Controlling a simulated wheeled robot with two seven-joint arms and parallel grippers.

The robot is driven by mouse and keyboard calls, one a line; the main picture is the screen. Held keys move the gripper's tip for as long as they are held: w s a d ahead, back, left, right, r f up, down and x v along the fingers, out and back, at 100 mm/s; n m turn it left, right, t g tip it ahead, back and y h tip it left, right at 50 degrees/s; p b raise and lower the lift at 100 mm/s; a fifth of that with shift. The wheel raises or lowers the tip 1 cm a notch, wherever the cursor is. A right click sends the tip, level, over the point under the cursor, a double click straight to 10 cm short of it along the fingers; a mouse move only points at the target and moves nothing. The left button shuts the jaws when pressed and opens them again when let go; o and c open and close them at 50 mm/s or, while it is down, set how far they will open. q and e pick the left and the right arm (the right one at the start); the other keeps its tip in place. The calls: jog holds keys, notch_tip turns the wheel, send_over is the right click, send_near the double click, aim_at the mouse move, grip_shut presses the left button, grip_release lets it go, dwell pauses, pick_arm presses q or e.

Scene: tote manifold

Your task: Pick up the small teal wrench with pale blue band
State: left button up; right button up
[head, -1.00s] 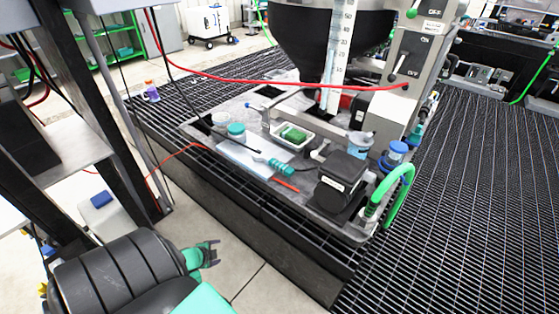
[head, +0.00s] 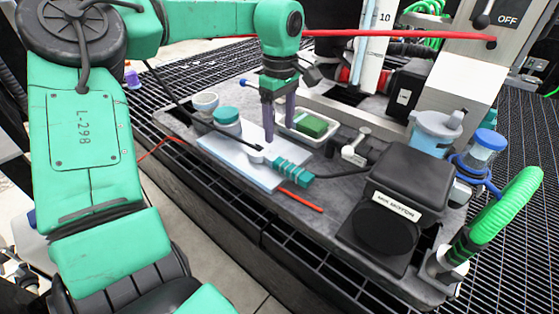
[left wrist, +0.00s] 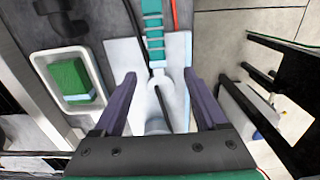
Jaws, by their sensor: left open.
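The small teal wrench (head: 292,172) lies on the bench top, its ridged teal handle partly off a pale board. In the left wrist view its handle (left wrist: 153,35) points away, with pale bands between the teal ridges, and its pale grey head lies nearest me. My left gripper (head: 279,130) is open and empty, pointing down above the board, to the left of the handle in the head view. In the left wrist view, the wrench head lies between the open fingers (left wrist: 160,76), below them. My right gripper is not in view.
A pale board (head: 225,160) lies under the wrench's head. A white tray (head: 337,127) with a green block (head: 312,124) sits behind. A teal-lidded jar (head: 227,121), a thin black rod, a red stick (head: 302,200) and a black boxy device (head: 410,180) are nearby.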

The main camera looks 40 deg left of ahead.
aim_at(279, 160)
pick_arm(q)
jog(key=f, duration=0.3)
jog(key=f+b, duration=0.1)
jog(key=f, duration=0.2)
jog(key=f+b, duration=0.1)
jog(key=f, duration=0.3)
jog(key=shift+w+a, duration=0.25)
jog(key=shift+w+f, duration=0.1)
jog(key=shift+f, duration=0.25)
jog(key=shift+r, duration=0.1)
grip_shut()
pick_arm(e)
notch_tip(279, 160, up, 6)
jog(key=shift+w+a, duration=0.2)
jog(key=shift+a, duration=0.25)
